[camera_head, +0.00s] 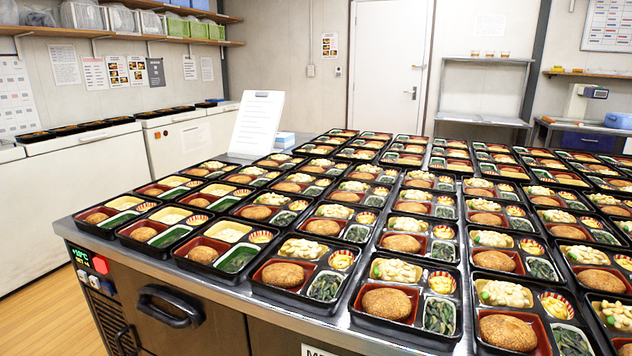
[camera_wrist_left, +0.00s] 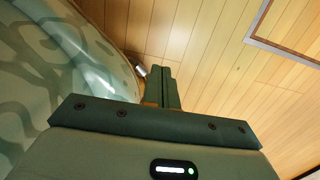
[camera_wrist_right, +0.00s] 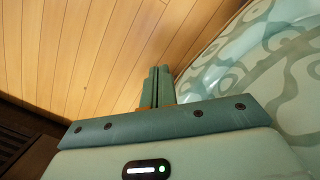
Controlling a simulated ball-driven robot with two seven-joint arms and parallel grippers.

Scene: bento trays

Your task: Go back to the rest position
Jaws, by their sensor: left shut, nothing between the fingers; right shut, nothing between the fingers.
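My left gripper (camera_wrist_left: 162,88) shows in the left wrist view, its two green fingers together with nothing between them. It points down over the wooden floor, beside my rounded patterned base. My right gripper (camera_wrist_right: 158,86) shows in the right wrist view, also shut and empty over the floor, with my base at the right. Neither gripper shows in the head view. Both hang clear of the bento trays (camera_head: 390,331), which stand in rows on the steel counter.
The steel counter (camera_head: 62,222) fills the middle and right of the head view. A white sign (camera_head: 258,122) stands on its far left part. White chest freezers (camera_head: 75,170) line the left wall. A white door (camera_head: 389,65) is at the back. Wooden floor (camera_head: 32,310) is clear at the left.

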